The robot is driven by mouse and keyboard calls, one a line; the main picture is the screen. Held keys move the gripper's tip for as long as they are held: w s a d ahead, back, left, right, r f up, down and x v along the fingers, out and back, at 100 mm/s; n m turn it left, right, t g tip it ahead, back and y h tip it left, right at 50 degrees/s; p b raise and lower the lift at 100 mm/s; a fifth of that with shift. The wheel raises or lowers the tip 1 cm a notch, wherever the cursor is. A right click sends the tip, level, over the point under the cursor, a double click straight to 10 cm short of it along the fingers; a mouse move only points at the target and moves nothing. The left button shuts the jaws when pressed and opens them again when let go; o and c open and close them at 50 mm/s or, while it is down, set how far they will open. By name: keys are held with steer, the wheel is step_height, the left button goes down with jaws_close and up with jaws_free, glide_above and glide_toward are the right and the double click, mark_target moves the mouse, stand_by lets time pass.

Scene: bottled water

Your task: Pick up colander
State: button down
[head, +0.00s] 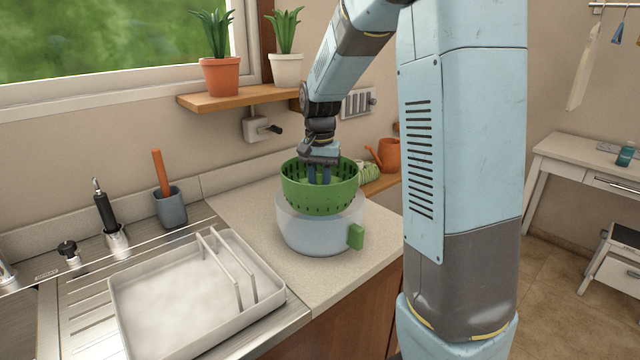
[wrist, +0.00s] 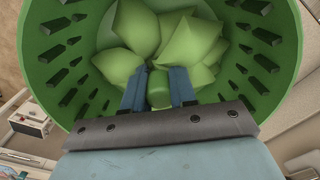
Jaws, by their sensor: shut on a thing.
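The green colander (head: 320,193), with slotted sides, stands upright and mostly above the rim of a whitish translucent bowl (head: 312,236) with a green handle. I cannot tell whether its base touches the bowl. My gripper (head: 319,176) reaches down into the colander from above. In the wrist view, the two blue fingers of my gripper (wrist: 159,88) are closed around a green post at the colander's middle. The colander (wrist: 75,75) fills most of that view, and pale green leaf-like pieces (wrist: 155,35) lie inside it.
A white dish rack (head: 190,300) stands left of the bowl on the steel drainboard. A grey cup with an orange-handled tool (head: 169,207) is behind it. An orange watering can (head: 388,154) is behind right. A shelf with potted plants (head: 240,97) hangs above.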

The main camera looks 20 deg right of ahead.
mark_target(320, 172)
steer(key=shift+r, duration=1.85)
steer(key=shift+r, duration=1.05)
